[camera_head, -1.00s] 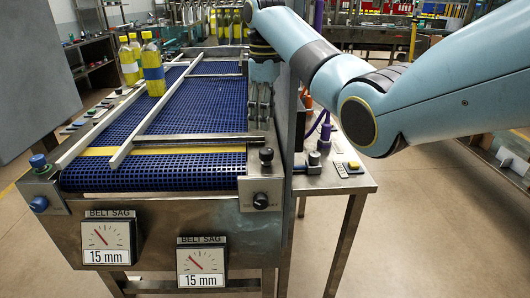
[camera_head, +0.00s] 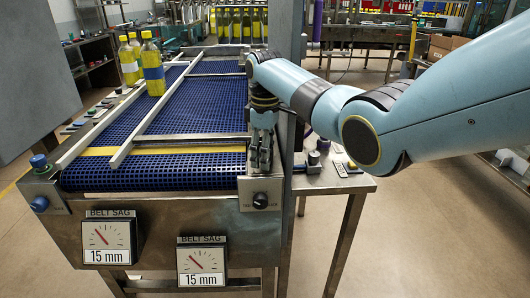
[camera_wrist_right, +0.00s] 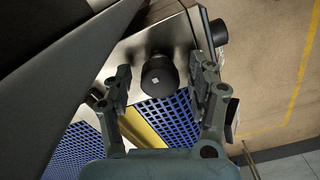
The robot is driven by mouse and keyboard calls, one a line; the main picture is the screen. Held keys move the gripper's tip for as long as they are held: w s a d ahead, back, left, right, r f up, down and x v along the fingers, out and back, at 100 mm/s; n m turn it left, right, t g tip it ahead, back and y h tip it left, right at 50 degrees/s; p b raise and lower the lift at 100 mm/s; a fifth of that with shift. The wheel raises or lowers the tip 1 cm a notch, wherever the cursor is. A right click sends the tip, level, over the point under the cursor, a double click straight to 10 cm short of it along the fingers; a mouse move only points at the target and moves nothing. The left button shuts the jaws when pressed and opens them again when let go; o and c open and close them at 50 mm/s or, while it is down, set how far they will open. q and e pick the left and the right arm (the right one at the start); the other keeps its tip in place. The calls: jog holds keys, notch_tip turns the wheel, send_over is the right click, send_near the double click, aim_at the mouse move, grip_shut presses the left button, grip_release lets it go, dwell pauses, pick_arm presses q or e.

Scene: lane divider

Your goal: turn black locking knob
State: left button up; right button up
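The black locking knob (camera_wrist_right: 159,76) stands on top of the steel corner block at the near right end of the conveyor. In the right wrist view it lies between the two fingers of my right gripper (camera_wrist_right: 160,84), which are open, with gaps visible on both sides. In the head view my right gripper (camera_head: 261,162) points down over the block and hides this knob. A second black knob (camera_head: 260,200) is on the front face of the block, below the gripper. My left gripper is not in view.
The blue belt (camera_head: 205,105) has a metal lane divider rail (camera_head: 150,120) and a yellow strip across it. Yellow bottles (camera_head: 152,68) stand in the left lane. Two belt sag gauges (camera_head: 108,240) (camera_head: 202,262) read 15 mm. A side table (camera_head: 350,185) with controls is at right.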

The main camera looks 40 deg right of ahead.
jog(key=c, duration=1.1)
jog(key=shift+c, duration=0.2)
jog(key=m+p, duration=0.3)
jog(key=shift+r, duration=0.2)
jog(key=m+p, duration=0.2)
jog(key=m, duration=0.2)
jog(key=shift+d+m, duration=0.1)
jog(key=shift+m, duration=0.3)
jog(key=m+p, duration=0.2)
jog(key=m, duration=0.3)
jog(key=shift+w+d, duration=0.1)
jog(key=m+p, duration=0.1)
jog(key=m, duration=0.4)
jog(key=shift+m, duration=0.4)
jog(key=shift+w, duration=0.1)
